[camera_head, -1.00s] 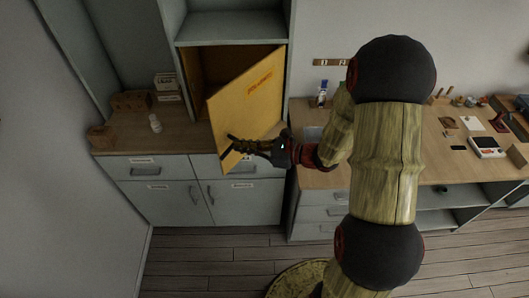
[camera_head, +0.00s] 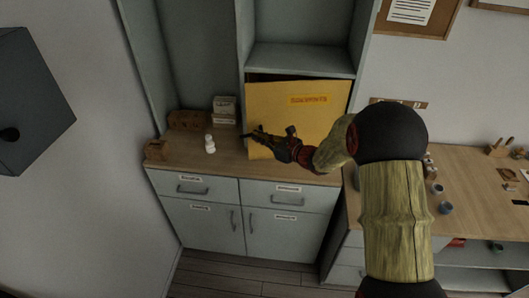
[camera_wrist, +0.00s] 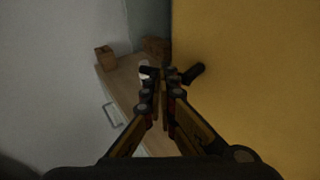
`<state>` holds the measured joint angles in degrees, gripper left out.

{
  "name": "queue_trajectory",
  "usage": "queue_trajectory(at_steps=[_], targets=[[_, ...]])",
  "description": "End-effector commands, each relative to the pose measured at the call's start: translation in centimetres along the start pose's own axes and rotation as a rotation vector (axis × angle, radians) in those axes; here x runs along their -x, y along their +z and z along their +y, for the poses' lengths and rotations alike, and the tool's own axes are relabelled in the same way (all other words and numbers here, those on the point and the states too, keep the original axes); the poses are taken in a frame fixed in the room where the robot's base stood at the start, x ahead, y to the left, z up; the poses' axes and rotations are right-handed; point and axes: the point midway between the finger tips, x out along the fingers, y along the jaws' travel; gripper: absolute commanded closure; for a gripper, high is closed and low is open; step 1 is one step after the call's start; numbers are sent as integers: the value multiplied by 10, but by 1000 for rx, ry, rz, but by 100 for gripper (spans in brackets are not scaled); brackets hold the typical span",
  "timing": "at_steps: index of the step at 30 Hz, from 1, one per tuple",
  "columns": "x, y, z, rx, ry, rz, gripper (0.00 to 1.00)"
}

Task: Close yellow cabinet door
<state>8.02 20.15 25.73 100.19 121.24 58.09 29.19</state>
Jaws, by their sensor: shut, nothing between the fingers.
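The yellow cabinet door (camera_head: 305,112) covers nearly all of its opening under the grey shelf. A thin dark gap shows along its top edge, so it looks almost flush; I cannot tell if it is fully shut. My gripper (camera_head: 250,135) is in front of the door's lower left part, pointing left, shut and empty. In the wrist view the fingertips (camera_wrist: 166,74) are together, and the yellow door (camera_wrist: 250,70) fills the right side close by. A dark knob-like piece (camera_wrist: 194,73) shows beside the fingers against the door. I cannot tell whether the gripper touches the door.
The wooden counter (camera_head: 190,158) runs below the door. A white bottle (camera_head: 209,144), white boxes (camera_head: 224,108) and wooden blocks (camera_head: 156,149) stand left of it. Grey drawers (camera_head: 195,187) are below. A desk (camera_head: 470,205) with small items is at right.

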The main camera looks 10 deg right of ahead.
Motion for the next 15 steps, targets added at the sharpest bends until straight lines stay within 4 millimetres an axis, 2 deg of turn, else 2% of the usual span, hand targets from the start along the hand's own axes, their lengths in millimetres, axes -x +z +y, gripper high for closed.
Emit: queue_trajectory(at_steps=[1,6,15], targets=[[-10,1,-6,5,3,-3,100],[-38,6,-25,3,-4,-3,100],[-62,12,-47,-18,-102,-2,100]])
